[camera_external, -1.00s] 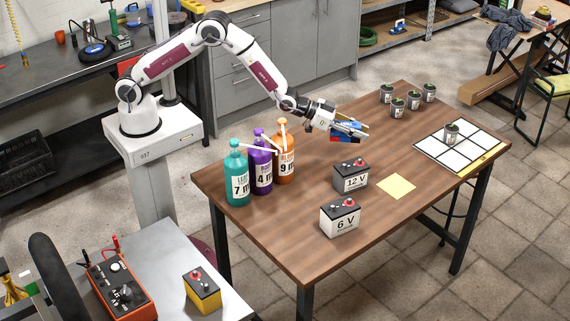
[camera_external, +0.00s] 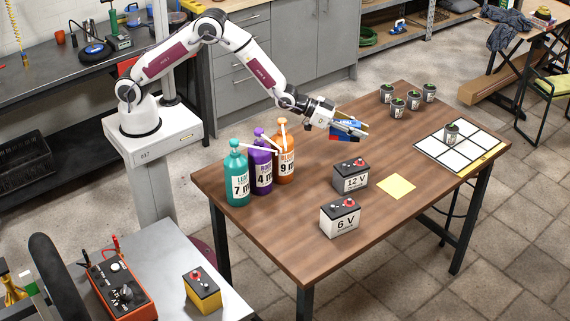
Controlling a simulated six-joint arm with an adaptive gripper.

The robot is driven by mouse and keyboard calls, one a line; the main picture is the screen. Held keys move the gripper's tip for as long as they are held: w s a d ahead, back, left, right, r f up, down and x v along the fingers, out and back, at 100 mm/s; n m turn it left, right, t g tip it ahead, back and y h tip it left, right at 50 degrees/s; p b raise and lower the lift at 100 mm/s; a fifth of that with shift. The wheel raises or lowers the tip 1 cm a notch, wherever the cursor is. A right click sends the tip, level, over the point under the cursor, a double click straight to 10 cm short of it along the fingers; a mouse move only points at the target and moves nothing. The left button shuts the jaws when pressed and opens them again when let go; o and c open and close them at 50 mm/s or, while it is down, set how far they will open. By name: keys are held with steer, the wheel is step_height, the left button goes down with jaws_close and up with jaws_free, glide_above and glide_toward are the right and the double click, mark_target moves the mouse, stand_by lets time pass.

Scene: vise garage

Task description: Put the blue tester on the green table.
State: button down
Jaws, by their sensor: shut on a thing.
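My gripper (camera_external: 350,130) is shut on a small blue thing with a red part (camera_external: 345,138), which I take to be the blue tester. It is held above the far left part of the brown wooden table (camera_external: 300,220), behind the 12 V battery. The fingers partly hide it, and its details are too small to read. I see no green table; the table under my gripper is brown.
Teal (camera_external: 237,178), purple (camera_external: 261,168) and orange (camera_external: 285,158) pump bottles stand left of my gripper. Batteries marked 12 V (camera_external: 350,178) and 6 V (camera_external: 340,218) stand in front.

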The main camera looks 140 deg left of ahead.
steer(key=w+d+r+m+t+h, duration=0.15)
steer(key=w+d+r, duration=0.25)
steer(key=d+r, duration=0.45)
steer(key=w+d+r+m+t+h, duration=0.1)
steer(key=w+d+r+m+h, duration=0.15)
steer(key=d+r, duration=0.6)
steer(key=s+d+f+m+t+h, duration=0.1)
steer(key=d+m+h, duration=0.1)
steer(key=d, duration=1.3)
steer(key=s+d+f+m+h, duration=0.1)
steer(key=s+d+m+h, duration=0.15)
steer(key=d, duration=1.35)
steer(key=s+d+f, duration=0.3)
steer(key=d+f, duration=0.2)
steer(key=f, duration=0.2)
steer(key=shift+h, duration=0.35)
